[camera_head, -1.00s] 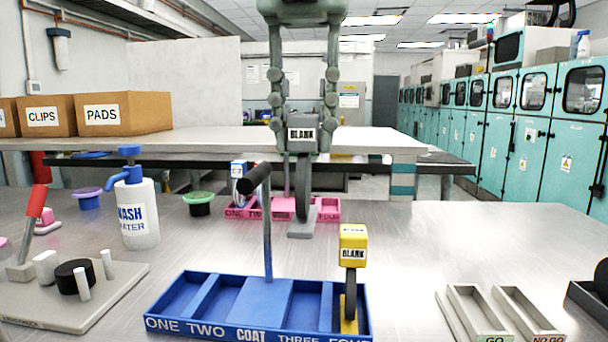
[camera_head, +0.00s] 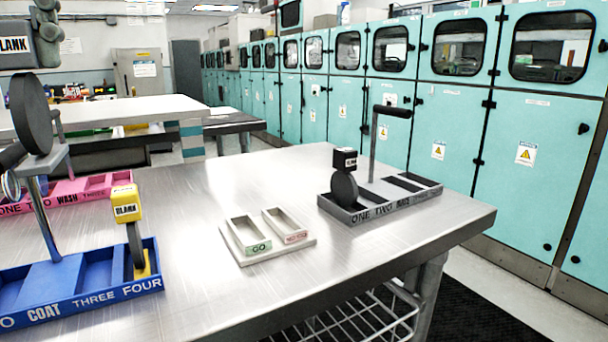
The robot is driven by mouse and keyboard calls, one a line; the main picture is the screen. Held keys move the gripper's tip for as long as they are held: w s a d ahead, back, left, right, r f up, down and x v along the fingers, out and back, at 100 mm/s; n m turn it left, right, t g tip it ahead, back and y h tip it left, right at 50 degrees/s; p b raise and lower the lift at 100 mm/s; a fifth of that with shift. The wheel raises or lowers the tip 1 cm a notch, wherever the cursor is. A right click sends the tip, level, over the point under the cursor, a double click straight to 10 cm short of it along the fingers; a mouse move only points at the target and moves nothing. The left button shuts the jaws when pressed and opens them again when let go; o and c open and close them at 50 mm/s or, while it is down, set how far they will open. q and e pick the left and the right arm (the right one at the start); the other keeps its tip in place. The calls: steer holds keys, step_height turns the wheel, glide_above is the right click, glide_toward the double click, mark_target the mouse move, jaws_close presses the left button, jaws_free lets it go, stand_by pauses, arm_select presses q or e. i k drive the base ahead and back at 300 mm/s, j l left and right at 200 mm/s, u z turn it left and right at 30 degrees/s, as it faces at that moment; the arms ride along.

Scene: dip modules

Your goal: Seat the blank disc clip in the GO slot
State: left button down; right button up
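The blank disc clip (camera_head: 31,113) has a grey block labelled BLANK, a large dark disc below it and a grey foot. It hangs in the air at the upper left of the head view. My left gripper (camera_head: 46,36), partly cut off by the picture's edge, is shut on its block. The GO slot (camera_head: 245,238) is the left of two shallow pale troughs on a light plate, with a green GO label at its front. It is empty. The clip is well to the left of it and higher. My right gripper is not in view.
The NO GO slot (camera_head: 287,224) beside GO is empty. A grey tray (camera_head: 380,211) with a tall handle and a black clip (camera_head: 345,160) stands right. A blue tray (camera_head: 82,297) with a yellow BLANK clip (camera_head: 126,204) stands left. Bare metal table surrounds the GO plate.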

mark_target(248, 237)
steer(key=k+l, duration=1)
steer(key=k, duration=0.05)
